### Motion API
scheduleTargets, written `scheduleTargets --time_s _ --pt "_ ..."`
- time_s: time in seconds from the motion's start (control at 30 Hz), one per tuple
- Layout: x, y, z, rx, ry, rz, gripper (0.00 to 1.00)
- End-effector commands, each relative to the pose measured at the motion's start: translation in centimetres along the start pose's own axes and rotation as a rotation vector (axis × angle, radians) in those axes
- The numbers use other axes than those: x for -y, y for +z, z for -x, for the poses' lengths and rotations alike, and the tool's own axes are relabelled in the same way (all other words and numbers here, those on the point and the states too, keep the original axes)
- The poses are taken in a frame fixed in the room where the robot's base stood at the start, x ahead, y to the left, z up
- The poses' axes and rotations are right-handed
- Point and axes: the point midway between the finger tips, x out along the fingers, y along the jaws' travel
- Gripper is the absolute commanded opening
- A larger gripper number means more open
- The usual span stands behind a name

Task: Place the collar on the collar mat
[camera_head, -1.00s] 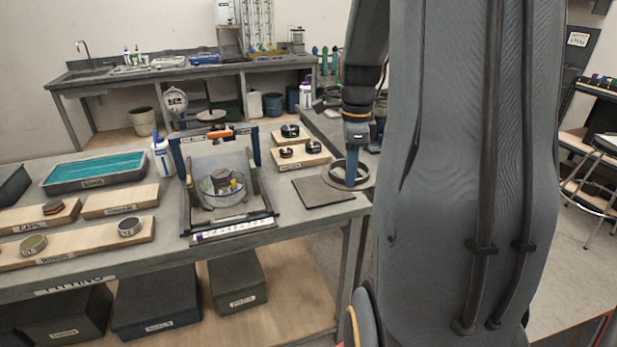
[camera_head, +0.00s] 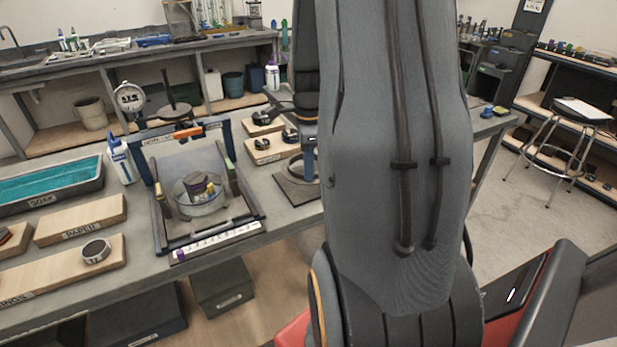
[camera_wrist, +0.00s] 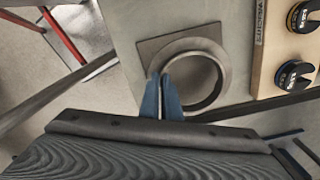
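The collar, a wide dark grey ring (camera_wrist: 214,51), is over the square grey collar mat (camera_wrist: 150,45) in the wrist view. The mat's left and upper edges show past the ring. My gripper (camera_wrist: 161,78) is at the ring's lower-left side, one blue finger outside the wall and one inside, shut on it. I cannot tell whether the ring rests on the mat or hangs just above it. In the head view the mat (camera_head: 292,194) lies near the bench's front edge, and my arm hides much of the ring and the fingertips.
A wooden board (camera_head: 272,152) with black clamp-like parts stands just behind the mat. A blue-posted fixture (camera_head: 163,235) with a glass dish stands to the left. Farther left are a teal-filled tray (camera_head: 50,184) and wooden boards. A stool (camera_head: 560,140) stands at right.

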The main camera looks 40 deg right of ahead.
Motion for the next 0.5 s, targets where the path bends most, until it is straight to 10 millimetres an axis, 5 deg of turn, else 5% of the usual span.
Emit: scheduleTargets --time_s 0.2,0.5 --pt "-0.1 0.0 -2.8 0.000 0.003 0.000 0.00" --pt "-0.1 0.0 -3.3 0.000 0.000 0.000 0.00"
